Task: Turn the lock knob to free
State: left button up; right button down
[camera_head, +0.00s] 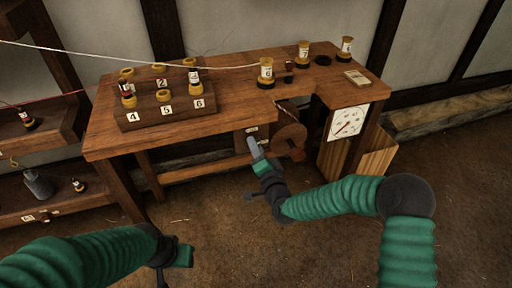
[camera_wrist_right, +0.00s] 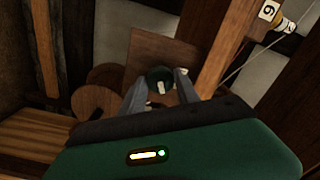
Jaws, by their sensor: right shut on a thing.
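The lock knob (camera_wrist_right: 159,78) is a dark green round knob with a white mark, on a brown wooden panel in the right wrist view. My right gripper (camera_wrist_right: 160,86) has its two grey fingers on either side of the knob and is shut on it. In the head view my right gripper (camera_head: 254,146) reaches the panel under the bench front, just below a small pale label (camera_head: 252,130), and hides the knob. My left gripper (camera_head: 172,262) is low at the bottom left, away from the bench, and its fingers are not clear.
A wooden bench (camera_head: 225,93) carries a numbered spool rack (camera_head: 170,115) and several spools. A wooden wheel (camera_head: 290,136) and a white dial (camera_head: 349,122) are right of my right gripper. A pale rope (camera_head: 150,59) crosses above the bench. Shelves (camera_head: 40,140) stand left.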

jog(key=shift+d+f+m+p, duration=0.1)
jog(key=shift+m+p, duration=0.1)
jog(key=shift+m, duration=2.25)
jog(key=shift+f+m+p, duration=0.1)
jog(key=shift+m+p, duration=0.1)
jog(key=shift+m, duration=2.25)
jog(key=shift+f, duration=0.1)
jog(key=c, duration=1.1)
grip_release()
jog(key=shift+o, duration=1)
jog(key=shift+d, duration=0.1)
jog(key=shift+s+r, duration=0.15)
jog(key=shift+r, duration=0.1)
jog(key=p+v, duration=0.3)
jog(key=v, duration=1.3)
jog(key=shift+s, duration=0.25)
